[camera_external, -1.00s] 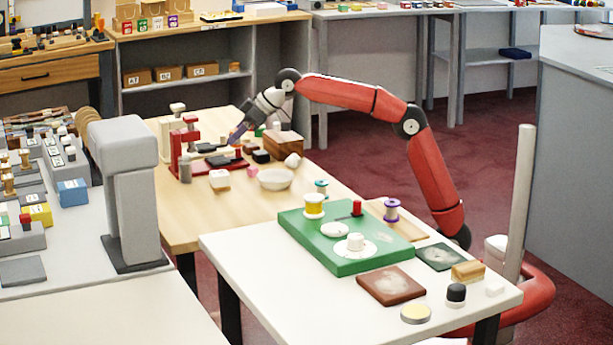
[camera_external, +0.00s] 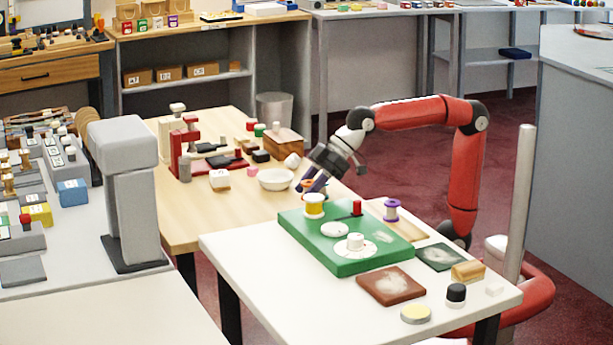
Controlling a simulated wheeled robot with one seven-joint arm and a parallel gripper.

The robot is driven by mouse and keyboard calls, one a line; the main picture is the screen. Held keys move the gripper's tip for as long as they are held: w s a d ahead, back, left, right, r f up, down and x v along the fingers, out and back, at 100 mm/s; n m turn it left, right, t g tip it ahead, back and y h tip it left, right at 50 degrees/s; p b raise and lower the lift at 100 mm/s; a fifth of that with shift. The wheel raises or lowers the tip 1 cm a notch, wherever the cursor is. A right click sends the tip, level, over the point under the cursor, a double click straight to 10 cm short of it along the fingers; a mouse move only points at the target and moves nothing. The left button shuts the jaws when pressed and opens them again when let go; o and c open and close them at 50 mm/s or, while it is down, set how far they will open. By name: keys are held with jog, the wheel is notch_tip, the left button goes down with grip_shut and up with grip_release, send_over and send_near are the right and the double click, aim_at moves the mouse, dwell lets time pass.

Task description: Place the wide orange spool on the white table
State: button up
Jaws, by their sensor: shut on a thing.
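My gripper (camera_external: 311,187) is above the near right end of the wooden table, just behind the green board. Its fingers point down and are shut on a small orange thing, which looks like the wide orange spool (camera_external: 306,185); the fingers hide most of it. The white table (camera_external: 245,250) is at the front right, with bare top along its left and front sides.
The green board (camera_external: 345,262) on the white table carries a yellow spool (camera_external: 314,206), white discs and a red peg. A brown pad (camera_external: 391,285) and black-and-white jar (camera_external: 456,295) are in front. A white bowl (camera_external: 275,179) is left of my gripper.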

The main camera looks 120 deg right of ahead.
jog(key=w+a+r, duration=0.2)
jog(key=w+a, duration=0.1)
jog(key=w, duration=0.1)
jog(key=w+a+r+n+y, duration=0.1)
jog(key=w+a+r, duration=0.2)
jog(key=w+a, duration=0.1)
jog(key=w+a+r+n, duration=0.1)
jog(key=w+a+r, duration=0.1)
jog(key=w+a, duration=0.1)
jog(key=shift+w+a+r+y, duration=0.15)
jog(key=shift+w+r+y, duration=0.05)
jog(key=shift+w, duration=0.25)
jog(key=shift+w+a+r+y, duration=0.15)
jog(key=shift+w+y, duration=0.05)
jog(key=shift+w, duration=0.2)
jog(key=w+a+n+y, duration=0.1)
jog(key=w+a+n, duration=0.15)
jog(key=a, duration=1.25)
jog(key=shift+m, duration=0.45)
jog(key=shift+w+a+f, duration=0.1)
jog(key=shift+w+f, duration=0.05)
jog(key=shift+f, duration=1.8)
jog(key=shift+w+a+f, duration=0.1)
jog(key=shift+f, duration=1.8)
jog(key=shift+f, duration=0.1)
jog(key=o, duration=1)
jog(key=shift+o, duration=0.2)
